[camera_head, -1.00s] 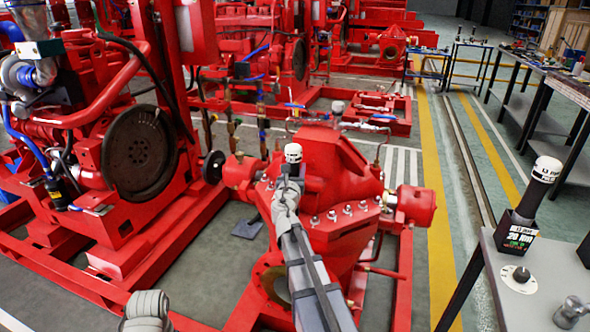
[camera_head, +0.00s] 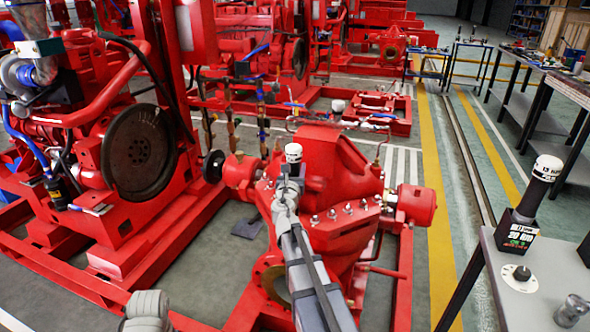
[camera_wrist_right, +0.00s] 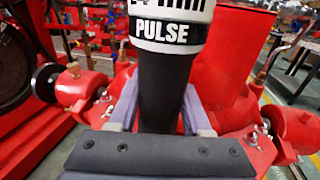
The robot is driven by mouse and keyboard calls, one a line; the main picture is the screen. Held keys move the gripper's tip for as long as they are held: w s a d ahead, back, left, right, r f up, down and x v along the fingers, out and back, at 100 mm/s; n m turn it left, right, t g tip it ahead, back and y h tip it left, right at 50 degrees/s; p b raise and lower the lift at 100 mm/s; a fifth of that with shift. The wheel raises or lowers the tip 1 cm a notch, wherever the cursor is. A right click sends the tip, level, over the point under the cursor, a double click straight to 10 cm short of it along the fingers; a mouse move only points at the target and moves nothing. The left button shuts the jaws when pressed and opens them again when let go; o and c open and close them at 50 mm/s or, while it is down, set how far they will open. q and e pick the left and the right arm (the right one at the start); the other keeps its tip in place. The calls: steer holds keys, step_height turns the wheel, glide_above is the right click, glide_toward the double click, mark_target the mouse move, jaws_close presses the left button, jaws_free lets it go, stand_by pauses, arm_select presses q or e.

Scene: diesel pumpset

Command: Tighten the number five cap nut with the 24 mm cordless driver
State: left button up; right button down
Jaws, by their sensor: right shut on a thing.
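My right gripper (camera_head: 289,181) is shut on the cordless driver (camera_head: 293,153), a black body with a white top. Several silvery cap nuts (camera_head: 331,215) line the flange of the red pump casing (camera_head: 345,180), just right of my right gripper. I cannot tell which is number five. Only a grey part of my left arm shows at bottom left.
A grey table (camera_head: 515,300) at the right holds another white-topped driver (camera_head: 546,169) in a dark "20 Nm" holder, and a knob (camera_head: 522,273). The red engine with its dark flywheel (camera_head: 139,153) stands left. Pipes and a gauge (camera_head: 338,107) rise behind the casing. Yellow-striped floor lies open at right.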

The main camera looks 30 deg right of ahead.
arm_select(q)
steer(key=shift+f+b, duration=0.3)
stand_by(1.4)
step_height(320, 180, up, 7)
steer(key=p, duration=0.7)
stand_by(0.4)
steer(key=shift+c, duration=0.3)
